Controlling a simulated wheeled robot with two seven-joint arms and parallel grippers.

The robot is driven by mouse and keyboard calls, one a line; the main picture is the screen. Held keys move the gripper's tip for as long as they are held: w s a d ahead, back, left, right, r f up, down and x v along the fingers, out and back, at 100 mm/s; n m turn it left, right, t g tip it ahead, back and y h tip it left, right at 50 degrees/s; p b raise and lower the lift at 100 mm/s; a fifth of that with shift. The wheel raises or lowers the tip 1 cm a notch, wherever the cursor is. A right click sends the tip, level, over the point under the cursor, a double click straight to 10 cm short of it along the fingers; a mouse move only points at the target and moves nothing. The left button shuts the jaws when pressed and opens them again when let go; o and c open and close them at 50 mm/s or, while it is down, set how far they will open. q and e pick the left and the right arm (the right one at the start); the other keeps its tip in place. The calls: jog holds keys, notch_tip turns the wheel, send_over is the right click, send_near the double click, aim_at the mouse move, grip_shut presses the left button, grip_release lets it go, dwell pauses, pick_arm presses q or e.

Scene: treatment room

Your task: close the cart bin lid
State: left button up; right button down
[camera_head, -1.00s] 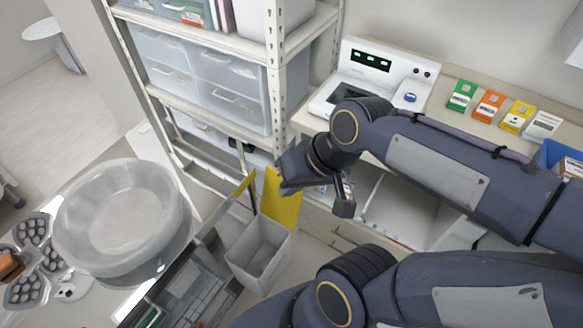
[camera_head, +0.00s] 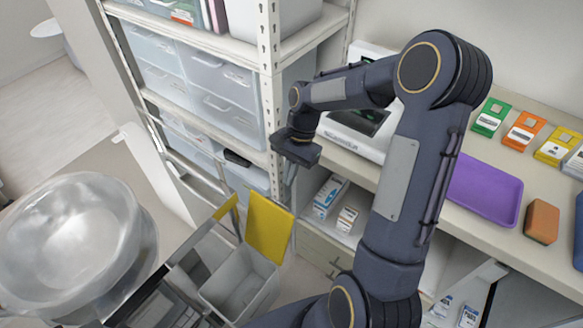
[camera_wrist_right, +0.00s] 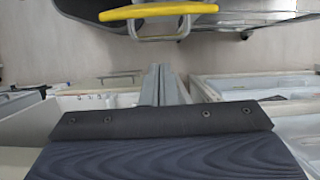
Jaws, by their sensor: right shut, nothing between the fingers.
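The cart bin (camera_head: 240,285) is a grey open-topped box on the cart, low in the middle of the head view. Its yellow lid (camera_head: 268,228) stands upright at the bin's far side, so the bin is open. My right gripper (camera_head: 291,178) is above and beyond the lid, beside the shelf rack, pointing down and apart from the lid. In the right wrist view its fingers (camera_wrist_right: 165,86) are together with nothing between them. A curved yellow edge (camera_wrist_right: 158,12) shows at the top there; I cannot tell whether it is the lid. My left gripper is not in view.
A white shelf rack (camera_head: 268,85) with clear drawers stands behind the gripper. A counter at right holds a purple tray (camera_head: 482,188), an orange block (camera_head: 542,222) and coloured boxes. Small boxes (camera_head: 330,195) sit under the counter.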

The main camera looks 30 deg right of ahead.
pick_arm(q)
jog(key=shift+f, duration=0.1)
pick_arm(e)
jog(key=x, duration=0.5)
jog(key=shift+a+f, duration=0.15)
jog(key=shift+f, duration=0.05)
jog(key=shift+a+r, duration=0.1)
